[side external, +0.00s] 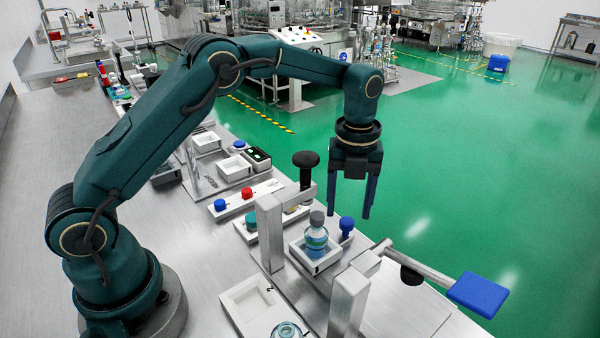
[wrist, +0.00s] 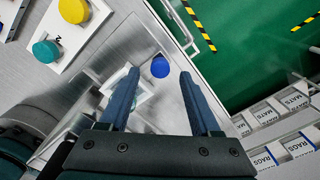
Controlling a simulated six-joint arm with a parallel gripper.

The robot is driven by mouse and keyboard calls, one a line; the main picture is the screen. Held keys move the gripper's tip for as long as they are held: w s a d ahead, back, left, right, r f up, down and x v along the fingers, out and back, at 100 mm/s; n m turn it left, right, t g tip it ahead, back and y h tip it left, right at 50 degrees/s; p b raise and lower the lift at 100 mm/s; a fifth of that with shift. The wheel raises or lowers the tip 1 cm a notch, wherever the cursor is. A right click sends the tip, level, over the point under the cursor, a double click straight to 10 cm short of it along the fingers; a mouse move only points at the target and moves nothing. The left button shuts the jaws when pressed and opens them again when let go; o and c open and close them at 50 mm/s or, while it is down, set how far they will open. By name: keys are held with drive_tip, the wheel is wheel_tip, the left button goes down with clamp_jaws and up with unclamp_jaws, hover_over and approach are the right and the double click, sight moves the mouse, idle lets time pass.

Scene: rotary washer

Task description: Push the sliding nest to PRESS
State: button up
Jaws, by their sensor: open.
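The sliding nest (side external: 334,262) is a small white square tray on a metal plate in the side view, with a clear, grey-capped bottle (side external: 316,238) standing in it. A blue knob (side external: 346,225) stands at its far right side. My gripper (side external: 351,212) is open and empty, fingers pointing down, apparently above the knob. In the wrist view, the blue knob (wrist: 160,66) shows between the fingertips, with no visible contact. The left finger partly hides the white nest (wrist: 113,79) there. No PRESS label is readable.
Metal posts (side external: 270,232) and (side external: 348,303) flank the nest. A black knob (side external: 306,159) rises beside the rear post. A lever with a blue paddle (side external: 478,294) reaches out at right. White trays (side external: 262,305) lie on the bench at left. Green floor lies beyond the bench edge.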

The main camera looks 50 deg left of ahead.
drive_tip(key=shift+f, duration=1.2)
clamp_jaws()
idle(0.6)
